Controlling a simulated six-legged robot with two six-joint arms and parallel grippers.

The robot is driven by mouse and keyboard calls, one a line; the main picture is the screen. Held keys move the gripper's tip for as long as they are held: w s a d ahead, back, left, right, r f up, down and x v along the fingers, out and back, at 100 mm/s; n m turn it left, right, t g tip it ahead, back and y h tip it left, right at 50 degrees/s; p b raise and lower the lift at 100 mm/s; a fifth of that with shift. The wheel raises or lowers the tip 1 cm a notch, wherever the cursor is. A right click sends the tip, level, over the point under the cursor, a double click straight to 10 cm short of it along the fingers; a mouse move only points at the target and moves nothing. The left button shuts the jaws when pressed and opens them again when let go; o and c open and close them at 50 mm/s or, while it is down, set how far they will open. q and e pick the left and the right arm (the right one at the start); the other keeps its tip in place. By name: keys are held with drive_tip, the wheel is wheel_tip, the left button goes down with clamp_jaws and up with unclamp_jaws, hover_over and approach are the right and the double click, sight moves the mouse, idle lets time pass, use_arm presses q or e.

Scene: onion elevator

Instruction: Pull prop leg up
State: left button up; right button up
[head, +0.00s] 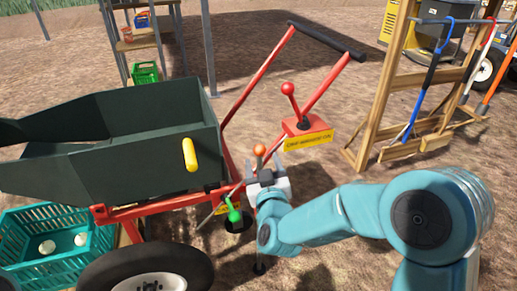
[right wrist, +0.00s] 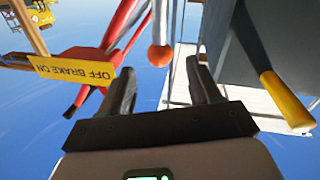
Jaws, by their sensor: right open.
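An orange ball knob (head: 259,150) stands up beside the red cart frame (head: 163,205). My right gripper (head: 262,170) is open just below the knob in the head view, and its fingers are partly hidden by my wrist. In the right wrist view, the orange ball (right wrist: 160,57) sits just beyond and between the two open fingertips (right wrist: 160,78), with no visible grip on it. A green ball knob (head: 235,215) is lower, left of the gripper. The prop leg is largely hidden behind my arm, and I cannot clearly tell its outline. My left gripper is out of view.
The dark green cart bin (head: 150,130) has a yellow handle (head: 189,155). A red-knobbed brake lever (head: 289,100) rises from a yellow-labelled plate (head: 308,141). A wooden tool rack (head: 384,100) is at right. A teal crate (head: 103,240) and a wheel (head: 190,262) are at lower left.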

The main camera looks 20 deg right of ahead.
sight(259, 146)
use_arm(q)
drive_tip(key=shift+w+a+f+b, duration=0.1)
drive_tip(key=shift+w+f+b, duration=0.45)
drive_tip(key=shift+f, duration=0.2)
use_arm(e)
drive_tip(key=w, duration=0.2)
drive_tip(key=w+d, duration=0.1)
drive_tip(key=w, duration=0.5)
drive_tip(key=shift+d, duration=0.15)
